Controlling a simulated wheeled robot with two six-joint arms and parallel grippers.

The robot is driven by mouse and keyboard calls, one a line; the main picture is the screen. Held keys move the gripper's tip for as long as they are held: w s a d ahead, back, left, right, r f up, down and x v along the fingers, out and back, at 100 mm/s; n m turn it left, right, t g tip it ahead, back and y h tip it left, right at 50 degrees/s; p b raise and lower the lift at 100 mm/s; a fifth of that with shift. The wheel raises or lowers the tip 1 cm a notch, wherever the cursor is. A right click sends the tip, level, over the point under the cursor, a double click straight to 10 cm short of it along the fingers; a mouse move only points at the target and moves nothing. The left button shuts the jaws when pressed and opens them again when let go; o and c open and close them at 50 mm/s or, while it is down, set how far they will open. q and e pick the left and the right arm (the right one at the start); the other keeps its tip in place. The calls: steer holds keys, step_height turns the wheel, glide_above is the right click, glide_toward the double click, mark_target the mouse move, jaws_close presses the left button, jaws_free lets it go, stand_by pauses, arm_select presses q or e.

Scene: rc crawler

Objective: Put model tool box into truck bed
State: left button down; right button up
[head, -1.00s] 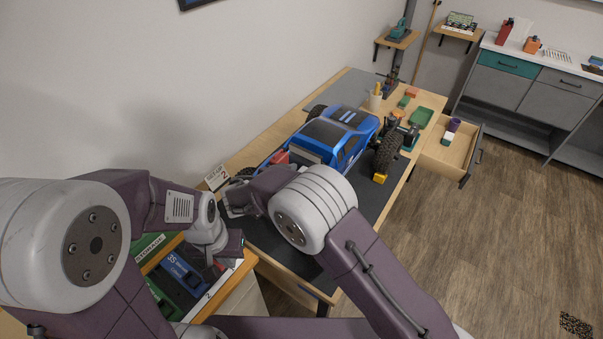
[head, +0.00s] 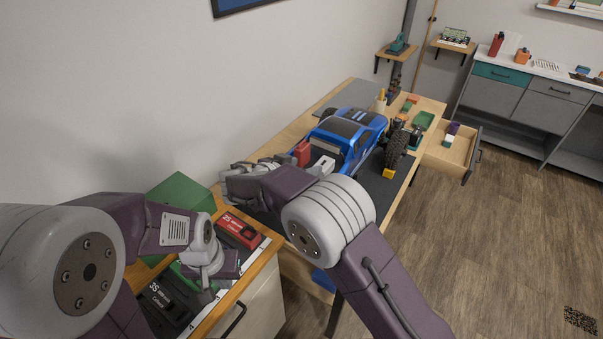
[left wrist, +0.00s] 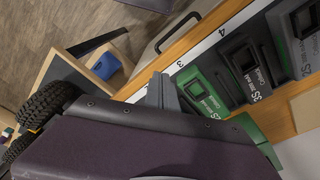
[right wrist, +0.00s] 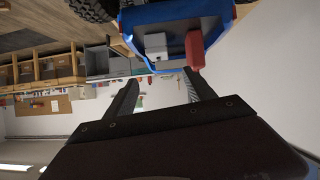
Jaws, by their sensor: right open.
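The blue truck (head: 350,130) stands on the dark mat of the workbench. At its rear bed are a red block (head: 303,152) and a pale grey box (head: 323,165) side by side. I cannot tell which is the model tool box. In the right wrist view the red block (right wrist: 194,50) and grey box (right wrist: 155,42) stand against the truck's blue body (right wrist: 175,18). My right gripper (right wrist: 160,80) is open and empty, its fingers pointing towards them with a gap. My left gripper (head: 205,288) is over the battery cabinet; its fingers look closed, with nothing seen between them (left wrist: 168,88).
A wooden-edged cabinet holds a red pack (head: 238,229), a black pack (head: 168,303) and green items, with a green box (head: 183,192) behind. An open drawer (head: 450,150) juts from the bench's right side. A yellow block (head: 389,173) lies by the truck's wheel.

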steer(key=s+d+f+n+g+y, duration=0.1)
steer(key=s+d+f+n+g, duration=0.1)
steer(key=s+d+f+g, duration=0.35)
steer(key=s+d+f+n+g+y, duration=0.2)
steer(key=s+d+f, duration=0.1)
steer(key=s+d, duration=0.5)
steer(key=s+d+f+n+y, duration=0.1)
steer(key=s+d+y, duration=0.1)
steer(key=s, duration=0.4)
steer(key=s+d+f+g+y, duration=0.1)
steer(key=s+d+y, duration=0.1)
steer(key=s, duration=0.5)
steer(key=shift+s+f+n+y, duration=0.15)
steer(key=shift+f+n+y, duration=0.15)
steer(key=shift+f+n, duration=0.1)
steer(key=shift+d+g, duration=0.1)
steer(key=shift+g, duration=0.15)
steer(key=shift+d, duration=0.1)
